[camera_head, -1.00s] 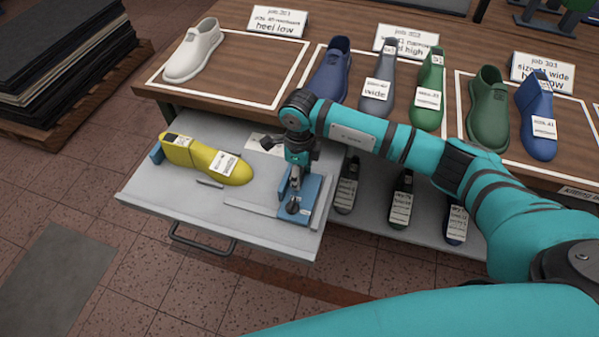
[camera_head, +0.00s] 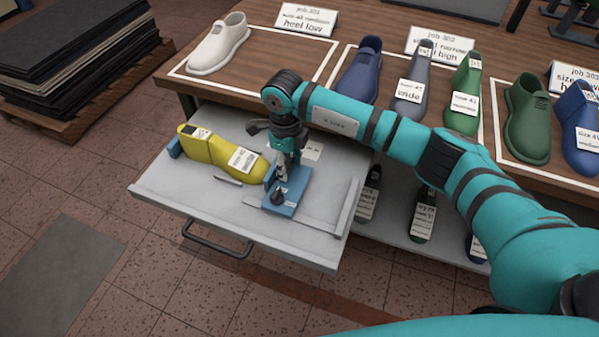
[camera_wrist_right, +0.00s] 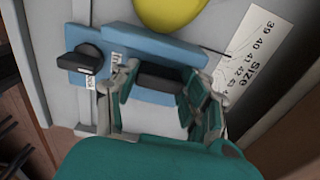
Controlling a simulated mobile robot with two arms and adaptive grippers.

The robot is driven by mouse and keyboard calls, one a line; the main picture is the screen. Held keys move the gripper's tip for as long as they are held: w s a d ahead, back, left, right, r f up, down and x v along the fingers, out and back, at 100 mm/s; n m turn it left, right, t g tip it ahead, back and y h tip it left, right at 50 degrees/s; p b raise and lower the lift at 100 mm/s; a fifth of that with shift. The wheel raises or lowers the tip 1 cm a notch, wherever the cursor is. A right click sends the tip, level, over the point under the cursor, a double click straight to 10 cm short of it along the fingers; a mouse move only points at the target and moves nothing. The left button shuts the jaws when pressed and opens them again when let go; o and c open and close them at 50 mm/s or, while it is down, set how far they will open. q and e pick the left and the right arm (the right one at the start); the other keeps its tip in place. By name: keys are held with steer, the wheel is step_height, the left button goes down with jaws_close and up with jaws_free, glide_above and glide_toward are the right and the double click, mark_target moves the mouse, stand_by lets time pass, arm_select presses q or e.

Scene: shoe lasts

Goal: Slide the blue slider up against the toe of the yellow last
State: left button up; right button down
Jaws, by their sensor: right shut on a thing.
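The yellow last (camera_head: 218,156) lies in the pulled-out grey drawer, its toe pointing right; part of it shows at the top of the right wrist view (camera_wrist_right: 168,12). The blue slider (camera_head: 290,192) stands at the toe, with a dark knob (camera_head: 278,197) on its base. Its upright wall (camera_wrist_right: 150,42) meets the toe's edge in the wrist view; I cannot tell whether they touch or a thin gap remains. My right gripper (camera_wrist_right: 165,88) is shut on the slider's dark grip (camera_wrist_right: 160,78), and in the head view it (camera_head: 284,175) partly hides the slider. My left gripper is not in view.
A printed size scale (camera_wrist_right: 252,52) lies beside the slider. A blue heel stop (camera_head: 174,147) is at the last's heel. Metal rails (camera_head: 300,218) run along the drawer floor. Other shoes stand on the wooden bench above; several dark lasts are on the shelf at right.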

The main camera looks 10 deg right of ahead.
steer(key=shift+a, duration=0.15)
steer(key=c, duration=1)
jaws_free()
steer(key=shift+c, duration=0.2)
steer(key=o, duration=0.4)
steer(key=shift+d, duration=0.2)
steer(key=shift+r, duration=0.3)
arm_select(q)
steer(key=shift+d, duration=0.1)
arm_select(e)
step_height(320, 180, up, 12)
steer(key=shift+f, duration=0.25)
steer(key=shift+f, duration=0.1)
